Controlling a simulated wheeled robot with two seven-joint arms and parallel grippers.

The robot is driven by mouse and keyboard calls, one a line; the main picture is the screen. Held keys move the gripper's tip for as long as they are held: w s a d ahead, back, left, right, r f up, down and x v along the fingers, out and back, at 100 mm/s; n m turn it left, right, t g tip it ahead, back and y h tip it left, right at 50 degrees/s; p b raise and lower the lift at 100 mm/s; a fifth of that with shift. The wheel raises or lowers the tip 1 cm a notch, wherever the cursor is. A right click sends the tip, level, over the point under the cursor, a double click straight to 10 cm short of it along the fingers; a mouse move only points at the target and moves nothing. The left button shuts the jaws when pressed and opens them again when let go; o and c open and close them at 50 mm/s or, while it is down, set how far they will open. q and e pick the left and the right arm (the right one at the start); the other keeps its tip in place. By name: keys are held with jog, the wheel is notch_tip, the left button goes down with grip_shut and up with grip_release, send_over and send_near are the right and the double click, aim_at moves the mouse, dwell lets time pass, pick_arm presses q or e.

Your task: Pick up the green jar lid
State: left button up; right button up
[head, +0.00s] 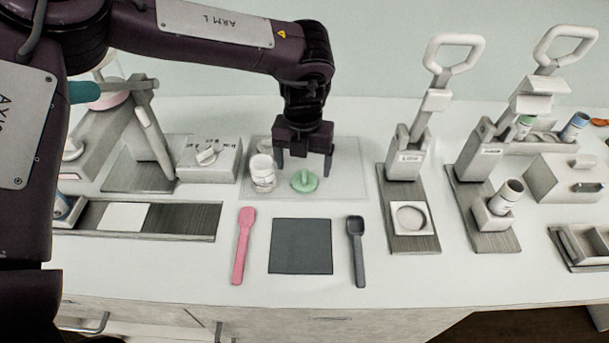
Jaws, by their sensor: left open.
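The green jar lid (304,181), a round disc with a raised grip on top, lies on a pale translucent mat (349,182) near the middle of the table. My left gripper (304,164) points down just above and behind the lid. Its two fingers are spread, one to each side of the lid in the picture, with nothing between them. I cannot tell the exact height of the fingertips over the lid. My right gripper is not in view.
A pink spoon (243,245), a dark square mat (301,246) and a dark scoop (356,250) lie in front. Lever presses (407,165) stand on the right. A grey box (208,160) stands on the left.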

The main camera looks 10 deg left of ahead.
aim_at(304, 174)
pick_arm(q)
notch_tip(304, 174, down, 4)
jog(key=shift+w+f+p, duration=0.1)
jog(key=shift+p, duration=0.35)
jog(key=c, duration=1)
